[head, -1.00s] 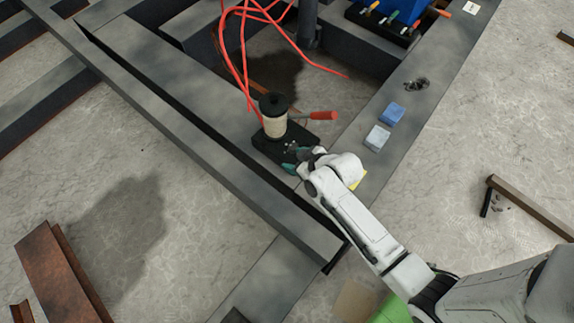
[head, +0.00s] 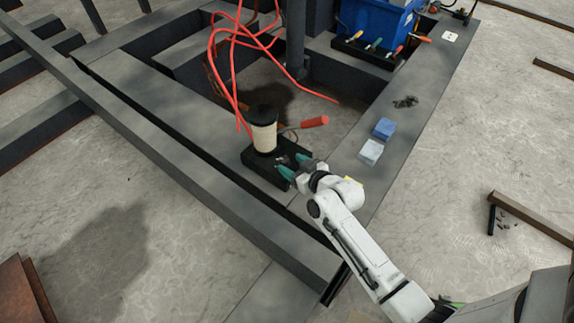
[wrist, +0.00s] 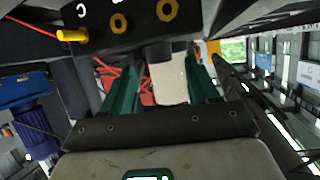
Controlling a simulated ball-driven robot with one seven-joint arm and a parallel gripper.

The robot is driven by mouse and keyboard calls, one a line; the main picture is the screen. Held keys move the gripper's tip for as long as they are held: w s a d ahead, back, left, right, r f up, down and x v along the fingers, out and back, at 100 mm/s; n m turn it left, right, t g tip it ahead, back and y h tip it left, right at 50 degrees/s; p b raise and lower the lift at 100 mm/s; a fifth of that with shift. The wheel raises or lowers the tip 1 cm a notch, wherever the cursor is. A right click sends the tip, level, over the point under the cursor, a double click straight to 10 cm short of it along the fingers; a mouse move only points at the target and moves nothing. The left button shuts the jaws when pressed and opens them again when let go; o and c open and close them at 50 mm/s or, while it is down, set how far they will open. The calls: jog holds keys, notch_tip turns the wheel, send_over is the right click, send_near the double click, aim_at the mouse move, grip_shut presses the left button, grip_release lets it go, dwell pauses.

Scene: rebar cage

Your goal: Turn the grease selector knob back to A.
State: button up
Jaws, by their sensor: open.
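The grease unit is a cream cylinder (head: 264,138) with a black cap on a black base (head: 252,166), standing on the dark beam in the head view. My gripper (head: 291,163) is at the right end of this base, its teal fingers apart. In the wrist view my gripper (wrist: 163,85) is open, with a finger on each side. A short black knob-like part (wrist: 157,52) shows between the fingers, below a dark panel (wrist: 125,35) with a letter C and yellow fittings. The cream cylinder (wrist: 170,83) is behind it. Contact and the knob's pointing direction cannot be told.
A red-handled tool (head: 314,122) lies just behind the base. Red hoses (head: 213,70) hang behind the cylinder. A blue block (head: 384,128) and a pale block (head: 371,152) lie on the right beam.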

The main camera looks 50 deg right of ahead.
aim_at(286, 161)
jog(key=shift+b+x, duration=0.5)
jog(key=shift+x, duration=1.2)
jog(key=shift+c, duration=0.3)
jog(key=c, duration=1)
jog(key=shift+o, duration=0.2)
